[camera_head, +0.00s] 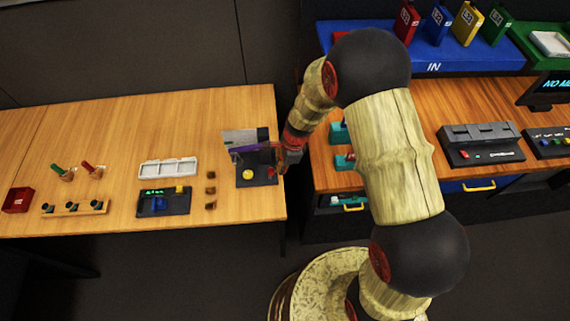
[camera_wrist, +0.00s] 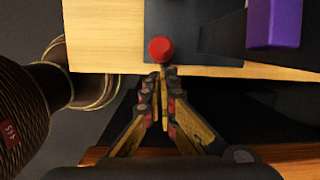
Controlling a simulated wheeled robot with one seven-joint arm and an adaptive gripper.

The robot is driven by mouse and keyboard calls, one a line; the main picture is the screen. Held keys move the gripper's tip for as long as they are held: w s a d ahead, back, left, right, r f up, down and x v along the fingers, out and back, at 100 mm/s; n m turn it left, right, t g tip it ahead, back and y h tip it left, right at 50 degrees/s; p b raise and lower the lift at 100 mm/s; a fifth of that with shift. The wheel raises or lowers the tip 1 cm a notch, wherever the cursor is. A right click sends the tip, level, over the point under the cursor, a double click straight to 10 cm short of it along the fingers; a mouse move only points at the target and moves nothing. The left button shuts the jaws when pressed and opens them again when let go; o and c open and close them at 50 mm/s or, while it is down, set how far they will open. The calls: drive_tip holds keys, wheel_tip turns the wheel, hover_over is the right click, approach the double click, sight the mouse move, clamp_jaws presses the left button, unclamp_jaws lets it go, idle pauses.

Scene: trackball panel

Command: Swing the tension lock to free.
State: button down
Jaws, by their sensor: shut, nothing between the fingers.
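The dark trackball panel (camera_head: 257,183) lies at the right end of the light wooden table, with a yellow ball (camera_head: 248,174) on it. A small red knob (camera_head: 271,171) is at the panel's right side; it shows large in the wrist view (camera_wrist: 161,49). I cannot tell whether it is the tension lock, and no lock label is readable. My gripper (camera_wrist: 162,72) is shut and empty. Its fingertips are right by the red knob, at the table edge side; whether they touch it I cannot tell. In the head view my arm partly hides the gripper.
A purple part (camera_wrist: 273,22) stands over the panel, beside a grey upright piece (camera_head: 240,137). Left of the panel are small brown blocks (camera_head: 210,190), a white tray (camera_head: 168,167) and a dark device (camera_head: 164,204). A gap separates this table from the right-hand desk (camera_head: 408,165).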

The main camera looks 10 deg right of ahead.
sight(270, 170)
drive_tip(key=shift+a+r+p, duration=0.25)
drive_tip(key=shift+r+p, duration=0.2)
drive_tip(key=shift+p, duration=0.4)
drive_tip(key=shift+a+r+p, duration=0.25)
drive_tip(key=shift+a+p, duration=0.5)
drive_tip(key=shift+p, duration=0.2)
drive_tip(key=shift+w+a+r+p, duration=0.15)
drive_tip(key=shift+a+p, duration=0.65)
drive_tip(key=shift+a, duration=0.25)
